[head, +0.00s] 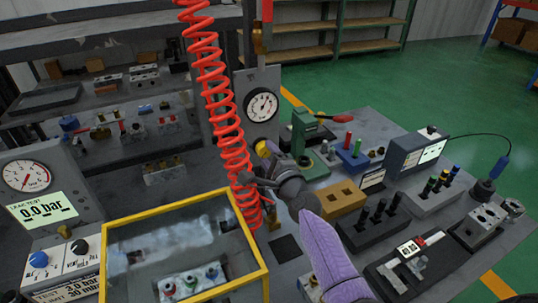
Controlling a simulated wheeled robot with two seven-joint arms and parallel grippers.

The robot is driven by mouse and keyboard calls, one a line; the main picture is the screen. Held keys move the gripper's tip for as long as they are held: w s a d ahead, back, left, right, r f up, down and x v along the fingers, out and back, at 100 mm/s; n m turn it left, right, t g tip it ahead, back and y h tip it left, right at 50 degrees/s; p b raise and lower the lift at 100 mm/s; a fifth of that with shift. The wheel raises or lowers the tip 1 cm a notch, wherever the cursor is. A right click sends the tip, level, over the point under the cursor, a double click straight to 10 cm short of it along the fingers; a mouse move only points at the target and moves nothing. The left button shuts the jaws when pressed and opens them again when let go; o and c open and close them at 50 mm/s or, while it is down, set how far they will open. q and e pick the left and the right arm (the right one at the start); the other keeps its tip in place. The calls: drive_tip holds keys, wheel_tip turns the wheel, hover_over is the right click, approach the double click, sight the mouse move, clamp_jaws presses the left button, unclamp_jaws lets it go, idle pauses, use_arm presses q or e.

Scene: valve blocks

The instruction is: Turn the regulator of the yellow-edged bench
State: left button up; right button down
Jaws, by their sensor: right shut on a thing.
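A grey panel (258,82) stands behind the coiled red hose and carries a round white dial gauge (262,105). A yellow regulator knob (262,148) is just below this gauge, partly hidden by my gripper. My right gripper (264,160) reaches up to the knob from the front right and is shut on it. The fingertips are small and partly covered, so the exact grip is hard to see. A yellow-edged clear cover (158,214) stands in the front on the bench, over a block with coloured knobs (192,281). My left gripper is not in view.
The coiled red hose (212,90) hangs close left of my right gripper. A leak-test unit (40,190) reading 0.0 bar stands at the left. Blocks, a green press (302,130) and a display box (418,152) crowd the right bench. Green floor lies beyond.

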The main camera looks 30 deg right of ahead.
idle(0.4)
drive_tip(key=shift+c, duration=0.8)
unclamp_jaws()
drive_tip(key=shift+s, duration=0.4)
drive_tip(key=s+p, duration=0.2)
drive_tip(key=s, duration=0.7)
drive_tip(key=shift+a, duration=0.3)
drive_tip(key=shift+f, duration=0.1)
